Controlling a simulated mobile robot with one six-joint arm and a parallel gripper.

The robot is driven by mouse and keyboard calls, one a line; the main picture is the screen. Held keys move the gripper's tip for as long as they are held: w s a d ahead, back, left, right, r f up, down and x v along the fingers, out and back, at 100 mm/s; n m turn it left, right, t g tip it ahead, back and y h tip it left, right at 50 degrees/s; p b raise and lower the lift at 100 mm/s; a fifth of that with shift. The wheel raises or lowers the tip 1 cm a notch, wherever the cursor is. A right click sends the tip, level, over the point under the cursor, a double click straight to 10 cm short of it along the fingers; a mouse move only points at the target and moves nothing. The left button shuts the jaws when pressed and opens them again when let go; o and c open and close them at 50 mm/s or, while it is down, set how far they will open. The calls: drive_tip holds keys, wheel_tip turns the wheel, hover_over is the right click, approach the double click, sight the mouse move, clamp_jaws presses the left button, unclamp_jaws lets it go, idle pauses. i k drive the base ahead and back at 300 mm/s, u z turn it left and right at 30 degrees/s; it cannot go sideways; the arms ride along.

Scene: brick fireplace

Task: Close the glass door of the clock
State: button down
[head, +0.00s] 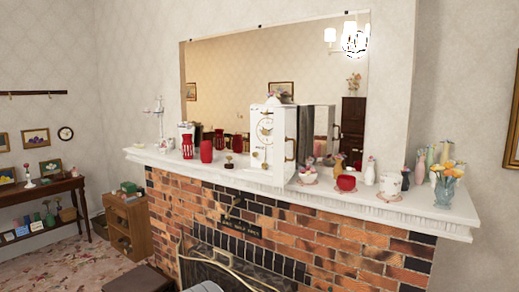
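The clock (267,146) is a tall white case standing on the mantelpiece, a little right of the picture's middle. It has a round dial high on its front and a gold pendulum bob below. A pale panel with a dark handle (290,150) shows along its right side. At this size I cannot tell whether that panel is the glass door or the case's side, nor how far the door stands open.
The white mantelpiece (420,213) tops a brick fireplace (300,236). Red vases (206,151) stand left of the clock; a red pot (346,183), a white mug (391,183) and a flower vase (445,192) stand right. A large mirror (225,85) hangs behind. A wooden cabinet (127,225) stands left.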

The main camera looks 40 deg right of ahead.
sight(281, 178)
drive_tip(key=z, duration=1.45)
drive_tip(key=k, duration=1)
drive_tip(key=u, duration=0.5)
drive_tip(key=i, duration=0.85)
drive_tip(key=z, duration=0.4)
drive_tip(key=i, duration=0.8)
drive_tip(key=z, duration=0.7)
